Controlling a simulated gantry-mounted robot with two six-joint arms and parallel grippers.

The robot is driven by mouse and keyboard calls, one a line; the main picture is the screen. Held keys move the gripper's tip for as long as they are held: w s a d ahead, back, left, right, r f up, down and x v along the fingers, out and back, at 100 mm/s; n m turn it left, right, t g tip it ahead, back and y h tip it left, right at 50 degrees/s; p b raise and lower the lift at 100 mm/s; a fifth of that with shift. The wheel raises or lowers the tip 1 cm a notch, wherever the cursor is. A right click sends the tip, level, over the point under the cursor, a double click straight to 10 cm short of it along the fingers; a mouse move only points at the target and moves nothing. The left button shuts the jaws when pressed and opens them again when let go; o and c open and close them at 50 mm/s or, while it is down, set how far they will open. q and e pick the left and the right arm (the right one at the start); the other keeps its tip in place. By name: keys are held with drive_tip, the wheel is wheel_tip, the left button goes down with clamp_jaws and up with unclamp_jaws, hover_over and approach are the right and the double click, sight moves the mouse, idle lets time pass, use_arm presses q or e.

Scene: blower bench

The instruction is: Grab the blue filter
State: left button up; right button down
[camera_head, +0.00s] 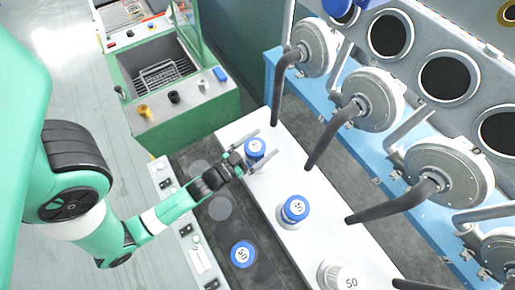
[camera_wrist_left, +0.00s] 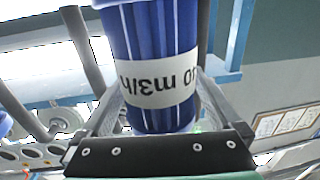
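A blue filter (camera_head: 254,148) with a white-marked top stands at the far end of the white bench. My left gripper (camera_head: 267,143) reaches it from the left, with its two spread fingers on either side of it. In the left wrist view the blue filter (camera_wrist_left: 160,60), with a white label band, is between the fingers; a narrow gap seems to show beside it, so the fingers look open. A second blue filter (camera_head: 295,209) marked 50 sits in a white holder on the bench. A third blue filter (camera_head: 242,254) stands on the dark strip. My right gripper is not in view.
A white 50-marked part (camera_head: 340,278) stands at the near end of the white bench (camera_head: 265,185). Grey round blowers (camera_head: 372,99) with dark handles line the right side. A green machine (camera_head: 185,112) with a wire basket stands at the back left.

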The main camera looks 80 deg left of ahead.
use_arm(q)
drive_tip(key=c, duration=1.2)
drive_tip(key=shift+r, duration=0.1)
drive_tip(key=shift+c, duration=0.2)
